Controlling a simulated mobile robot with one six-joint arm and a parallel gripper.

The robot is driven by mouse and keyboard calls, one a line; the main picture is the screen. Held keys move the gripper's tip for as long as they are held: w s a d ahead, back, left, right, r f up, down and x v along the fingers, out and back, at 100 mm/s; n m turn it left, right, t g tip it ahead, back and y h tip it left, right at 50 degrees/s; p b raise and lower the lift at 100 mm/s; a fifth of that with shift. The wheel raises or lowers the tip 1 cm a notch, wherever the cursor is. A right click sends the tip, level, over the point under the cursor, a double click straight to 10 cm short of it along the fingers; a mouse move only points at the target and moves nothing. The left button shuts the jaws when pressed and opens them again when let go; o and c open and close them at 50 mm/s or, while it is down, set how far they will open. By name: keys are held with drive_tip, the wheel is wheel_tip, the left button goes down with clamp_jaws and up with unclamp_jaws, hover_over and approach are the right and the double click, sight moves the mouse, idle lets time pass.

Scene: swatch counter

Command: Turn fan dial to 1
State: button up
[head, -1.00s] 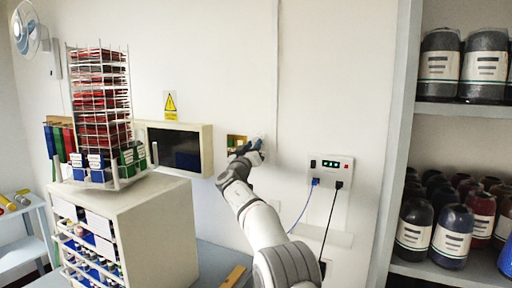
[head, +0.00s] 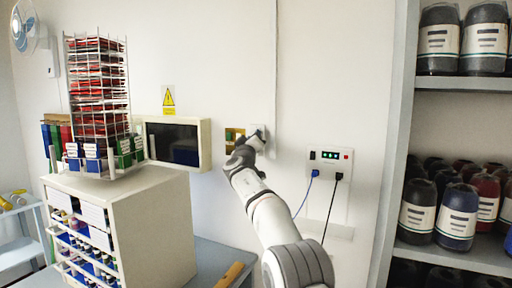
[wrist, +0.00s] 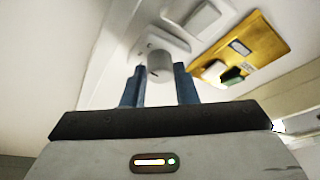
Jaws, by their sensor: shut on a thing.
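The fan dial (wrist: 160,66) is a short pale grey cylinder on a white wall plate. In the wrist view it sits between the two blue fingers of my gripper (wrist: 157,78). My gripper is shut on the dial, with one finger on each side. In the head view my gripper (head: 256,139) is at the wall, over the dial's plate, and mostly hides it. The dial's number markings cannot be read. The wall fan (head: 23,27) is at the top left of the head view.
A yellow plate (wrist: 262,35) and a white switch (wrist: 205,18) lie close beside the dial. A socket box (head: 328,166) with blue and black cables is to the right. A drawer cabinet (head: 150,235) and dark wall screen (head: 174,145) are left; jar shelves (head: 450,256) are right.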

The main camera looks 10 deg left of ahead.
drive_tip(key=n+g+y+p, duration=0.1)
drive_tip(key=n+p, duration=0.1)
drive_tip(key=n, duration=0.2)
drive_tip(key=r+n+g+y+p, duration=0.1)
drive_tip(key=n+p, duration=0.2)
drive_tip(key=n, duration=0.1)
drive_tip(key=n+g+y+p, duration=0.1)
drive_tip(key=n+p, duration=0.2)
drive_tip(key=n, duration=0.1)
drive_tip(key=shift+s+d+r+g, duration=0.1)
drive_tip(key=shift+r+g, duration=0.2)
drive_tip(key=shift+n+p, duration=0.3)
drive_tip(key=shift+p, duration=0.05)
drive_tip(key=shift+f, duration=0.15)
drive_tip(key=o, duration=0.8)
drive_tip(key=shift+o, duration=0.9)
drive_tip(key=shift+f, duration=0.15)
drive_tip(key=shift+s+f, duration=0.1)
